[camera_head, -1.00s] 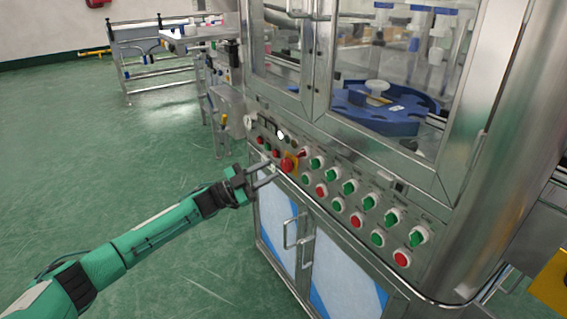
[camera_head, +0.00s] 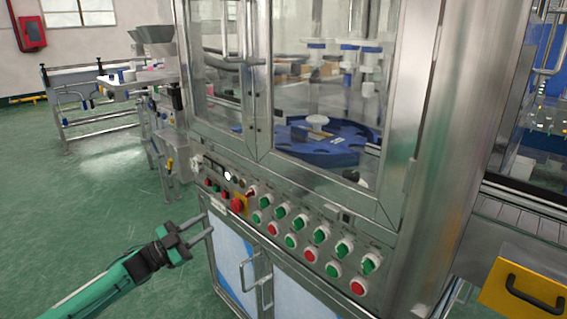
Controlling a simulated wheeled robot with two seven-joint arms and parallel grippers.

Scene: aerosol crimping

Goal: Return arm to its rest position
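My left gripper (camera_head: 194,235) is in the lower left of the head view, at the end of my green arm. Its two fingers are spread apart with nothing between them. It is in front of the left end of the machine's control panel (camera_head: 281,263), a little below the red emergency button (camera_head: 238,205) on its yellow plate. The fingertips look apart from the buttons, though the exact gap is hard to judge. My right gripper does not show.
The steel crimping machine with glass doors (camera_head: 322,75) fills the middle, with a blue rotary plate (camera_head: 318,143) inside. A yellow box with a black handle (camera_head: 524,293) is at lower right. A conveyor frame (camera_head: 95,112) stands at back left. The green floor (camera_head: 62,205) at left is clear.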

